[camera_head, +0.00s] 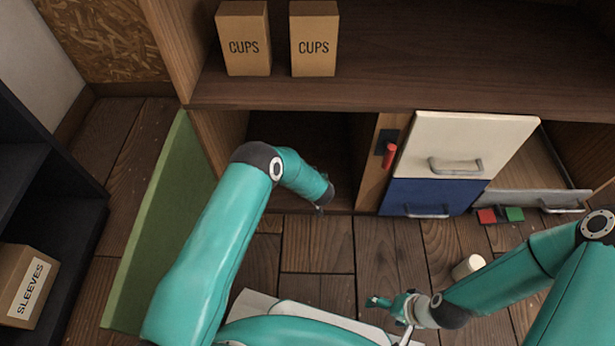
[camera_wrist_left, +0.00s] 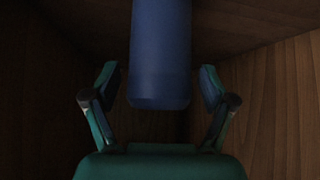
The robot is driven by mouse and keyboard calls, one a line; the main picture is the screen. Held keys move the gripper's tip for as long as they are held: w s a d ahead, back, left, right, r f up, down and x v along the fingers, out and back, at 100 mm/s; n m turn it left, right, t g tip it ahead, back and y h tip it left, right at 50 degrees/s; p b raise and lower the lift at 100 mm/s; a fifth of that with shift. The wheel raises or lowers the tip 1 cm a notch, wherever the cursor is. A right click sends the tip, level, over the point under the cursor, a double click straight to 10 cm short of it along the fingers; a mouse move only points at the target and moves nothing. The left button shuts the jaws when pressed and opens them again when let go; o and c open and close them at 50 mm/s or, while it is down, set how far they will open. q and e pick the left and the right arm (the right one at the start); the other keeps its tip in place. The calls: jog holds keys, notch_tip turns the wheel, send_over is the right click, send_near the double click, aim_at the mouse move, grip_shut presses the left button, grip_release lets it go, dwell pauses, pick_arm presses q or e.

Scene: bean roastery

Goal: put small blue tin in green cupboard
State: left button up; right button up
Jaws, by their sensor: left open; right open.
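The green cupboard's door (camera_head: 150,225) stands open at the left in the head view. The cupboard's dark interior (camera_head: 335,140) is behind my left arm. The small blue tin (camera_wrist_left: 160,50) shows in the left wrist view, between wooden walls; in the head view I cannot see it. My left gripper (camera_wrist_left: 158,88) is open, with a finger on either side of the tin and a visible gap at each side. In the head view my left arm reaches to the cupboard opening. My right gripper (camera_head: 388,303) is open and empty, low over the floor.
A white drawer (camera_head: 450,135) and a blue drawer (camera_head: 430,197) are right of the opening. A red handle (camera_head: 389,155) sits beside them. Two cups boxes (camera_head: 243,40) stand on the shelf above. A white cylinder (camera_head: 468,267) is near my right arm. A sleeves box (camera_head: 25,285) is far left.

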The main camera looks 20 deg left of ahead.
pick_arm(q)
jog(key=p+v, duration=0.4)
jog(key=v, duration=0.8)
jog(key=shift+r, duration=0.1)
